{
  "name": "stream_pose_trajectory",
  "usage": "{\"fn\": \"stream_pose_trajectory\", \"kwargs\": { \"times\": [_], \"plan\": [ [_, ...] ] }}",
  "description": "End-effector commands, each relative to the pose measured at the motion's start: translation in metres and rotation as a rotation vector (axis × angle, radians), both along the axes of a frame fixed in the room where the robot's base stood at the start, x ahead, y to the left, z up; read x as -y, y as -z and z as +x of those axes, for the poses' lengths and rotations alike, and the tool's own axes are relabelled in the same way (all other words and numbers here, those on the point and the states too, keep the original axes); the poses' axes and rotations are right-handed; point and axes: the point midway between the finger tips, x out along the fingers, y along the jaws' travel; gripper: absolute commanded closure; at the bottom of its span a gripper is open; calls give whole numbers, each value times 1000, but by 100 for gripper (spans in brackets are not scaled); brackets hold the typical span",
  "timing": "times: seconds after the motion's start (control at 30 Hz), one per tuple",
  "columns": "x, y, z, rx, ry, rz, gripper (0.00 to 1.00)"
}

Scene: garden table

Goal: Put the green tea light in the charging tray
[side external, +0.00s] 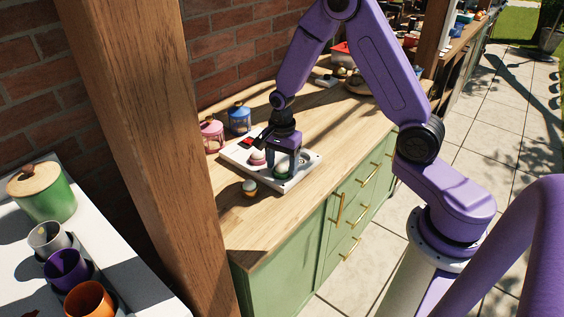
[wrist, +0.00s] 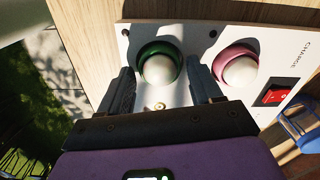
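The green tea light (side external: 282,171), a green cup with a white dome, stands on the white charging tray (side external: 301,178). In the wrist view the green tea light (wrist: 158,69) is upright near the tray's edge, beside the pink tea light (wrist: 238,70). The seat under it is hidden. My gripper (side external: 285,158) is over the tray at the green tea light. In the wrist view my gripper's (wrist: 160,76) two dark fingers are apart, one on each side of the green tea light, with gaps showing. The pink tea light (side external: 257,157) also sits on the tray.
A yellow tea light (side external: 249,189) stands on the wooden counter in front of the tray. A pink jar (side external: 211,136) and a blue jar (side external: 238,118) stand behind it. A red switch (wrist: 277,94) is on the tray. A thick wooden post (side external: 150,130) rises at the left.

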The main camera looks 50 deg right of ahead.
Motion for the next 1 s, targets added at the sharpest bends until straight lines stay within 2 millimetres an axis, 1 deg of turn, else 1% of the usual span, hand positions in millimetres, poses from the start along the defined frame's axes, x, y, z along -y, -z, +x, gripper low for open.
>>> {"fn": "stream_pose_trajectory", "kwargs": {
  "times": [0.33, 0.47, 0.67, 0.9, 1.0],
  "plan": [
    [0, -1, 0, 0, 0, 0, 25],
    [0, -9, 1, 4, 0, 1, 25],
    [0, -38, 1, 6, 0, 0, 25],
    [0, -83, 1, 6, 0, 0, 25],
    [0, -99, 1, 6, -1, 0, 25]
  ]
}}
